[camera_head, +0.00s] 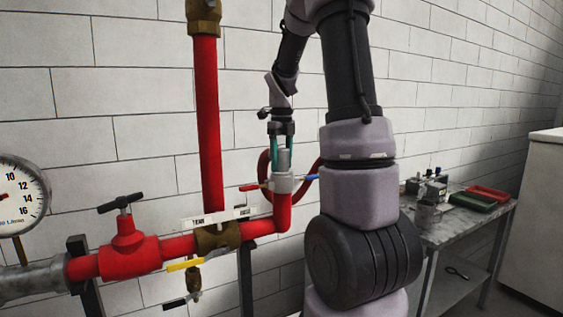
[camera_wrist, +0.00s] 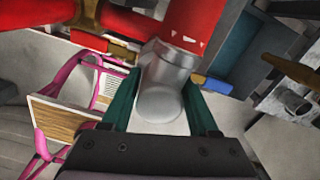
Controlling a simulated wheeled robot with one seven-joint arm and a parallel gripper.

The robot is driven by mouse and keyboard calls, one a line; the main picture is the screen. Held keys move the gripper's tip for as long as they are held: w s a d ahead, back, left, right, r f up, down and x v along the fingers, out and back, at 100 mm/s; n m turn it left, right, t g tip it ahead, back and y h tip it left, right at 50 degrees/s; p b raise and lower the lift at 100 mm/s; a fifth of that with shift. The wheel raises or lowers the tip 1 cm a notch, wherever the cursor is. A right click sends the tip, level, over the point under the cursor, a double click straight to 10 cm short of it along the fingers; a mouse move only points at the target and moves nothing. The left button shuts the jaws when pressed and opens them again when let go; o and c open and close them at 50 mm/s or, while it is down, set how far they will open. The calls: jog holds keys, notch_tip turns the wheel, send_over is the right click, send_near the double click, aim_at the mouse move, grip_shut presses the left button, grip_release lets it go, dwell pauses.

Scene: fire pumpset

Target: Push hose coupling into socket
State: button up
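A silver, round-ended hose coupling (camera_head: 284,160) stands upright above the grey metal socket (camera_head: 283,184) on top of the red pipe elbow. In the wrist view the coupling (camera_wrist: 162,103) lies between my two green fingers, its far end against a wider grey collar (camera_wrist: 176,53). My gripper (camera_head: 282,158) points down from above, one finger on each side of the coupling. In the wrist view the gripper (camera_wrist: 160,98) appears closed against both its sides. The coupling and socket look in line; I cannot tell how deep the coupling sits.
A red hose loop (camera_head: 264,163) hangs behind the socket. A red handle (camera_head: 249,188) and a blue handle (camera_head: 312,177) stick out beside it. A red vertical pipe (camera_head: 207,120) and red valve (camera_head: 130,250) are at left. A cluttered workbench (camera_head: 450,232) stands at right.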

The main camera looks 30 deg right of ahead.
jog(key=shift+o, duration=1.2)
notch_tip(320, 180, up, 11)
jog(key=shift+f, duration=0.1)
jog(key=s+a+n+t+y, duration=0.1)
jog(key=s+a+n+t, duration=0.2)
jog(key=n, duration=1.1)
jog(key=s+a+n+t+y, duration=0.1)
jog(key=s+a+n+t, duration=0.3)
jog(key=s+a+n, duration=0.6)
jog(key=s+n, duration=0.4)
jog(key=s, duration=0.2)
jog(key=shift+s+a+n, duration=0.2)
jog(key=shift+s+n, duration=0.1)
